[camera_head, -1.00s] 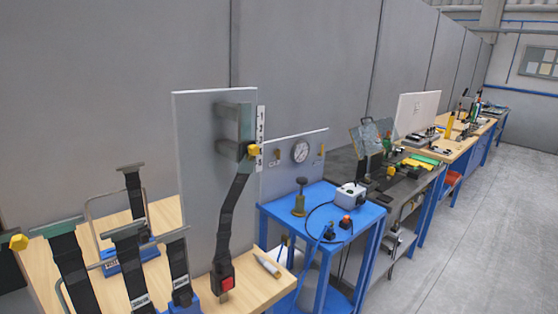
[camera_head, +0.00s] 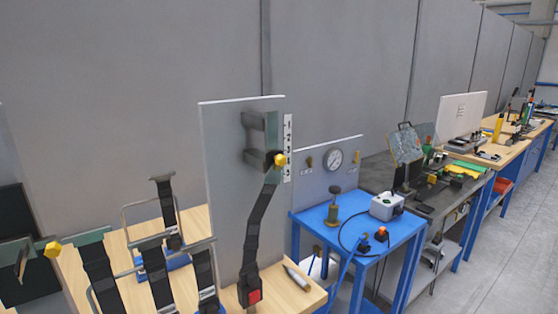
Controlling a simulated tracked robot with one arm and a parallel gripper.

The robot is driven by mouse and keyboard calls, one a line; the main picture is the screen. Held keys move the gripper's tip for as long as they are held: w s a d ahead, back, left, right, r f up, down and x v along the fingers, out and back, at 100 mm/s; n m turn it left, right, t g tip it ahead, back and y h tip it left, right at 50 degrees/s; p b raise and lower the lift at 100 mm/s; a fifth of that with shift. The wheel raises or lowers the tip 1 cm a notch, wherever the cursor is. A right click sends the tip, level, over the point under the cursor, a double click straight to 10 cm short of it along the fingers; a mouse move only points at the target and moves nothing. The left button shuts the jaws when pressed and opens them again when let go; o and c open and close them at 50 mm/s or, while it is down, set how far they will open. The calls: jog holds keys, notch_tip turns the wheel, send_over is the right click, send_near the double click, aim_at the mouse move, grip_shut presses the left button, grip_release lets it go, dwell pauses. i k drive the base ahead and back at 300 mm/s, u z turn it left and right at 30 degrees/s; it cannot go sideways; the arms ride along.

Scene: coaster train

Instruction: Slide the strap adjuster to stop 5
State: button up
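The strap adjuster is a yellow knob (camera_head: 280,159) on a dark slider, at the right edge of a grey upright panel (camera_head: 225,190). A white scale strip (camera_head: 288,140) with marks runs vertically beside it; the knob sits below the strip's middle, and the numbers are too small to read surely. A black strap (camera_head: 260,225) hangs from the slider down to a red buckle (camera_head: 254,296) on the wooden bench. A grey bracket (camera_head: 256,125) is fixed above the strap. My gripper is not visible in the head view.
Black straps with metal bars (camera_head: 150,250) and another yellow knob (camera_head: 53,250) stand at the left on the wooden bench (camera_head: 298,300). A blue table (camera_head: 350,226) with a gauge (camera_head: 334,158) and a white box is to the right. Open grey floor lies at the far right.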

aim_at(277, 156)
jog(key=i, duration=0.9)
jog(key=z, duration=0.05)
